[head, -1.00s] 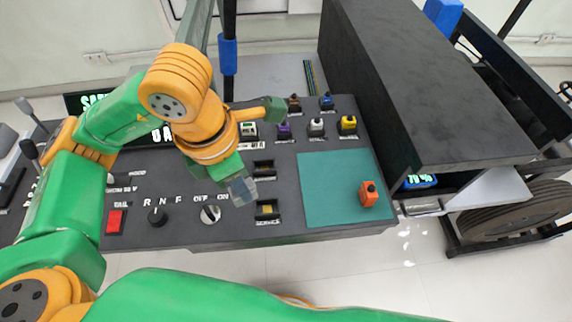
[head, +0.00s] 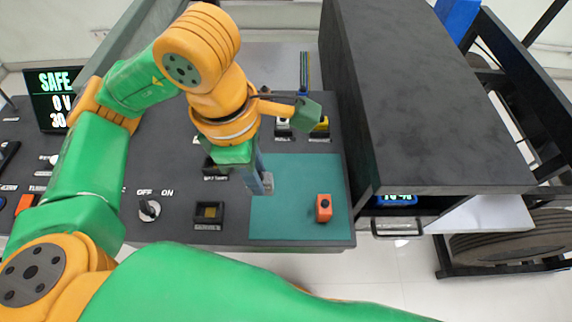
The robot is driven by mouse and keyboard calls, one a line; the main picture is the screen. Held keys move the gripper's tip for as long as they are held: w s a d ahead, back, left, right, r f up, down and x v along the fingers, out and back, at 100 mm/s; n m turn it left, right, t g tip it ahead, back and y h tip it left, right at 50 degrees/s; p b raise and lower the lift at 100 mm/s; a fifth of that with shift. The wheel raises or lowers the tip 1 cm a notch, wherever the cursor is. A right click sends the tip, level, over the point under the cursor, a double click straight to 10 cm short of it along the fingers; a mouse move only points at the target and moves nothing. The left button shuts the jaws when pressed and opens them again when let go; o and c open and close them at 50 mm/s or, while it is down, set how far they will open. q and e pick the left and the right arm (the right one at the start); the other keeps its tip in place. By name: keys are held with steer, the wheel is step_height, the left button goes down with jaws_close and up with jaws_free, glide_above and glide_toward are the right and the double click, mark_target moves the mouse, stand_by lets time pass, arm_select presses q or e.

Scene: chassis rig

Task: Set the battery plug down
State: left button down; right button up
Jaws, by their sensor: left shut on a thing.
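My left gripper (head: 264,184) points down over the left part of the teal mat (head: 290,228). It is shut on a small greyish piece, taken to be the battery plug, which is mostly hidden between the fingers. Whether the piece touches the mat cannot be told. My right gripper is not in view.
A socket (head: 208,213) and a rotary switch (head: 149,209) sit left of the mat. Another socket (head: 214,170) lies partly behind my wrist. A tall dark box (head: 425,110) rises right of the mat. The mat's front part is clear.

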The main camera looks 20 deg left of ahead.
arm_select(q)
steer(key=w+f, duration=0.4)
steer(key=w, duration=0.1)
steer(key=w+d+f, duration=0.1)
steer(key=w+f, duration=0.1)
steer(key=w, duration=0.1)
steer(key=shift+f, duration=0.3)
steer(key=f, duration=0.3)
steer(key=shift+w+a+f+p, duration=0.1)
steer(key=shift+w+f+p, duration=0.1)
steer(key=shift+f+p, duration=0.15)
steer(key=shift+w+f+b, duration=0.1)
steer(key=shift+f+b, duration=0.2)
steer(key=c, duration=0.7)
jaws_free()
